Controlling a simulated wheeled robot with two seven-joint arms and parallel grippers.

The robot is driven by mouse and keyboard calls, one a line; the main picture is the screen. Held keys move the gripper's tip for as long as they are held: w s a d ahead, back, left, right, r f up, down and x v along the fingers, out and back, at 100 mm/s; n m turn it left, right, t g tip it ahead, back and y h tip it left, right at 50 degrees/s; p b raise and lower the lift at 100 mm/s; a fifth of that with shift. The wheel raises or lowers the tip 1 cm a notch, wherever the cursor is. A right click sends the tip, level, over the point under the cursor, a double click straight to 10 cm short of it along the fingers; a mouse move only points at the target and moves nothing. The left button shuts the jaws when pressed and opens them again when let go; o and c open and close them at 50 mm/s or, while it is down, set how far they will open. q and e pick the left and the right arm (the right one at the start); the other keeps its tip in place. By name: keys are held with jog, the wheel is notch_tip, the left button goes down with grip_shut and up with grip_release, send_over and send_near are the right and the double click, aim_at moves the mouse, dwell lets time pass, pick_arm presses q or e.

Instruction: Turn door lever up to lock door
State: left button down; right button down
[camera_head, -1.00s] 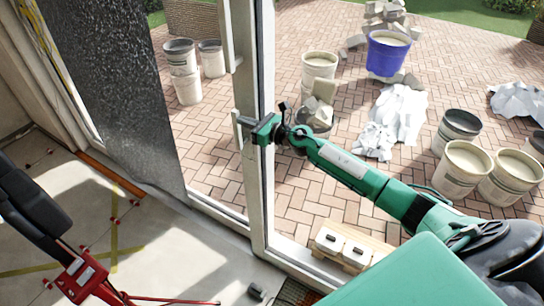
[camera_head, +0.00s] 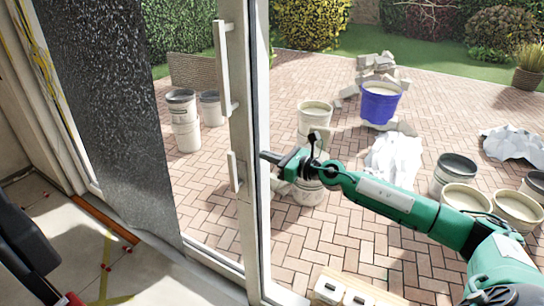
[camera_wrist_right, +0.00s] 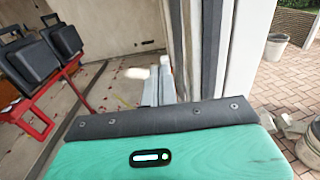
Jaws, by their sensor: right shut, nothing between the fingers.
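The door lever (camera_head: 234,171) is a slim pale bar on the door's stile in the head view. It stands roughly upright, below the long pull handle (camera_head: 223,68). My right gripper (camera_head: 266,156) is shut and empty. Its dark fingertips are at the right edge of the stile, to the right of the lever and apart from it in the picture. The depth gap is hard to judge. In the right wrist view my green gripper body fills the bottom and the fingertips are hidden. My left gripper is not in view.
The glass door's pale frame (camera_head: 255,235) stands between the tiled room and the brick patio. A blue bucket (camera_head: 379,106), several pale buckets and crumpled white sheets (camera_head: 392,160) lie outside. A red frame with black pads (camera_wrist_right: 75,70) stands indoors in the wrist view.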

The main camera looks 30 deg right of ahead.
jog(key=shift+s+d+r, duration=0.15)
jog(key=shift+s+r, duration=0.05)
jog(key=shift+r, duration=0.1)
dwell(0.4)
